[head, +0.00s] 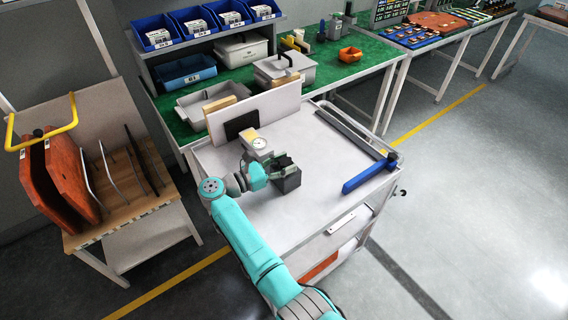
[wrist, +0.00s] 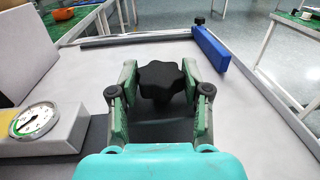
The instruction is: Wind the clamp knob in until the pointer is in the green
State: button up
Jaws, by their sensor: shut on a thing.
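The black lobed clamp knob (wrist: 161,80) sits between the two fingers of my gripper (wrist: 162,88) in the wrist view. My gripper is shut on the knob, one finger on each side. In the head view my gripper (head: 278,166) is at the dark clamp block (head: 288,182) on the cart top; the knob is hard to make out there. The round white gauge (wrist: 35,120) is at the left in the wrist view, set in a pale housing, and also shows in the head view (head: 258,142). Its dial has some green, but I cannot tell surely where the pointer stands.
A pale upright panel (head: 270,112) with a black pad (head: 241,122) stands behind the gauge.

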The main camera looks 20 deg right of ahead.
jog(key=shift+m+g, duration=0.3)
jog(key=shift+g, duration=0.2)
jog(key=o, duration=1.2)
jog(key=shift+c, duration=0.2)
jog(key=a, duration=0.4)
jog(key=s+a, duration=0.1)
jog(key=a, duration=0.3)
jog(key=s+a, duration=0.1)
jog(key=a, duration=0.2)
jog(key=shift+a, duration=0.4)
jog(key=shift+a, duration=0.1)
